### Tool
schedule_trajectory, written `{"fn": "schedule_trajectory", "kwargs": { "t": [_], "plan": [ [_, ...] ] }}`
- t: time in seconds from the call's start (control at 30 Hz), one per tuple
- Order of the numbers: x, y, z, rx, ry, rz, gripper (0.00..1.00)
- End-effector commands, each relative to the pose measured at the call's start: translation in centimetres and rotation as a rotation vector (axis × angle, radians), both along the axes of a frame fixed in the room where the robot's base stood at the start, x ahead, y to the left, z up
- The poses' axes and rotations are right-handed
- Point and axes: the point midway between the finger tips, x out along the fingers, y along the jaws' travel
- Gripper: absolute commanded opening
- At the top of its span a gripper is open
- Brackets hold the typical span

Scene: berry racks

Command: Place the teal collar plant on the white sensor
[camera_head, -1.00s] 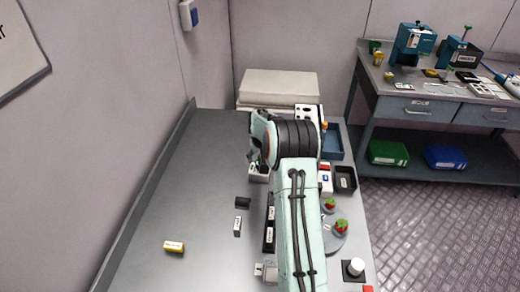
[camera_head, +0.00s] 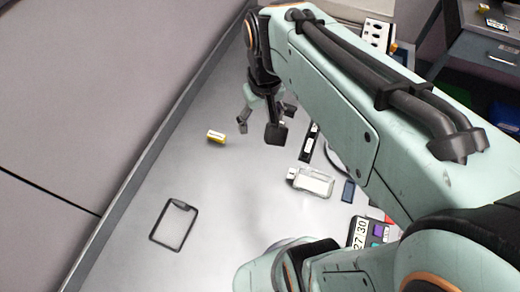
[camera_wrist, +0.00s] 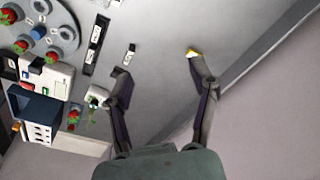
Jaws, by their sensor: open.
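My gripper (camera_head: 262,126) is open and empty above the grey table, with its fingers pointing down. In the wrist view my gripper (camera_wrist: 158,68) shows its two fingers spread wide over bare table. Another berry plant (camera_wrist: 73,117) stands lower, left of the fingers. A small white box (camera_wrist: 97,96) with some green at it sits close beside the left finger. I cannot make out a teal collar, and I cannot tell which white thing is the sensor.
A clear case (camera_head: 312,183), a timer (camera_head: 361,233) and a black strip (camera_head: 309,143) lie to the right. A black-edged frame (camera_head: 174,225) lies at the front left. A blue bin (camera_wrist: 37,107) shows left. The table's middle is clear.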

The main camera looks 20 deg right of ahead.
Motion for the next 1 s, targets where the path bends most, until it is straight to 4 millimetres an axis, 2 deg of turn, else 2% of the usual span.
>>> {"fn": "schedule_trajectory", "kwargs": {
  "t": [0.03,0.1,0.2,0.3,0.4,1.0],
  "plan": [
    [-3.0,1.6,0.1,0.013,0.020,0.032,0.59],
    [-6.7,3.2,-0.4,0.033,0.059,0.063,0.59],
    [-10.3,4.3,-1.1,0.050,0.100,0.097,0.59],
    [-12.1,4.8,-1.6,0.059,0.122,0.114,0.59],
    [-12.7,4.9,-1.7,0.061,0.129,0.117,0.59],
    [-12.5,4.9,-1.7,0.060,0.128,0.117,0.59]
  ]
}}
